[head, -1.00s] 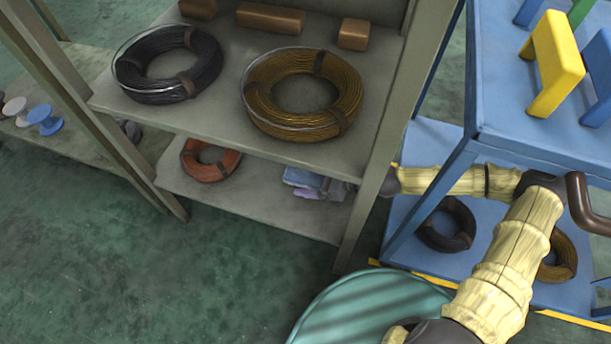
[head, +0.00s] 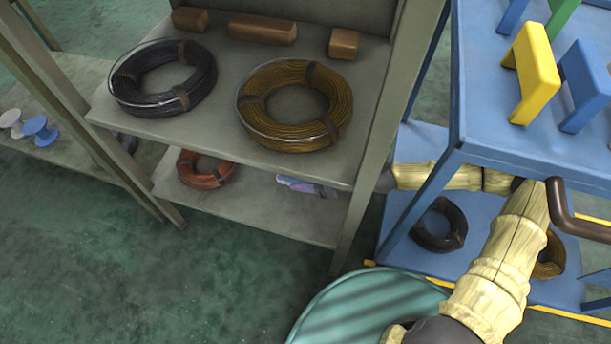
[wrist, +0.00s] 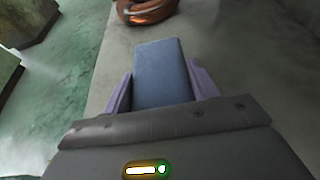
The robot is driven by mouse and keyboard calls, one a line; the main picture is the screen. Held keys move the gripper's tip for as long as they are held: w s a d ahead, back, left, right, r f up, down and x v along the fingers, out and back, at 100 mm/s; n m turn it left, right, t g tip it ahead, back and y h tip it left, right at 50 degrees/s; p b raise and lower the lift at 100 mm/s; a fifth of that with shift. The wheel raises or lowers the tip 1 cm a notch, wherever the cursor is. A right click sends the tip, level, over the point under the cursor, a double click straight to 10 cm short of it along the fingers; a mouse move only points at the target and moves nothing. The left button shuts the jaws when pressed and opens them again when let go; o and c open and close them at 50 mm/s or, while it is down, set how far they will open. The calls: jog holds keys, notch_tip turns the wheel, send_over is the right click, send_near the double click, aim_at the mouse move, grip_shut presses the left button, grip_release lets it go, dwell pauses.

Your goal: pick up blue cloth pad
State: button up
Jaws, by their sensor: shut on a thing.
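The blue cloth pad (wrist: 162,72) is a flat blue-grey block between the two purple fingers of my gripper (wrist: 161,86) in the wrist view. The fingers press on its left and right sides, and its far end sticks out past them. In the head view my gripper (head: 308,187) is in the space above the lower shelf board (head: 255,208), near the right post. The upper board hides most of the pad there.
An orange coil (head: 206,168) lies left on the lower shelf; the wrist view shows it ahead (wrist: 148,10). Black (head: 163,78) and brown (head: 295,105) coils lie on the upper board (head: 215,130). The right post (head: 385,130) and a blue table (head: 520,140) stand close to my arm.

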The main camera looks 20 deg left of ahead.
notch_tip(320, 180, up, 6)
jog(key=p, duration=0.3)
jog(key=shift+r, duration=0.25)
jog(key=w+d+r+m+t+p, duration=0.4)
jog(key=w+d+r+m+t, duration=0.15)
jog(key=w+d, duration=0.45)
jog(key=w+d+r+m+t+h+p, duration=0.2)
jog(key=d+m+t+h, duration=0.1)
jog(key=d, duration=0.7)
jog(key=w+d+r+m+t+h+p, duration=0.2)
jog(key=w+d+r+m+t+h, duration=0.1)
jog(key=d, duration=0.7)
jog(key=w+d+r+m+t+h+p, duration=0.2)
jog(key=d+r+m+t+h, duration=0.1)
jog(key=d, duration=0.8)
jog(key=shift+w+r+m+p, duration=0.2)
jog(key=shift+w+m+p, duration=0.15)
jog(key=shift+m, duration=0.4)
jog(key=shift+d, duration=0.1)
